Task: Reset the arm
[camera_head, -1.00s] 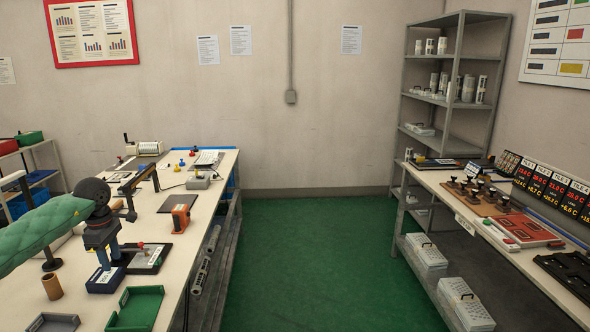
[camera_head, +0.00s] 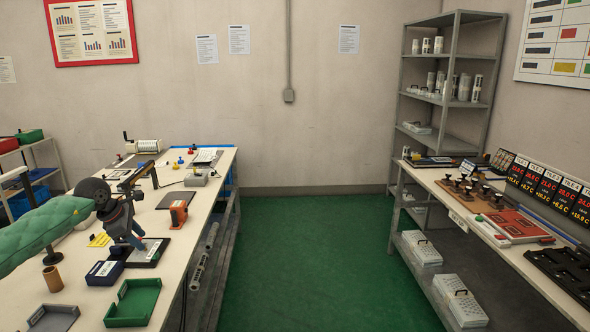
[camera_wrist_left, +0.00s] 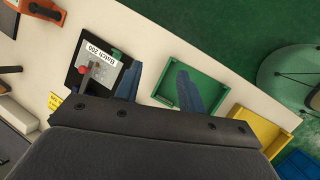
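My left arm, in a green padded sleeve (camera_head: 40,232), reaches in from the left in the head view. My left gripper (camera_head: 130,238) is over the worktable, with its blue fingers slanting down beside a black plate (camera_head: 152,254). In the left wrist view the fingers of the left gripper (camera_wrist_left: 160,72) are spread apart with nothing held between them. In the head view the gripper partly hides this plate. My right gripper is out of view.
A dark blue box (camera_head: 104,273), a green tray (camera_head: 133,303), a grey tray (camera_head: 54,318) and a brown cup (camera_head: 53,278) crowd the near table. An orange device (camera_head: 179,212) stands farther back. Green floor separates this table from the right bench (camera_head: 450,188).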

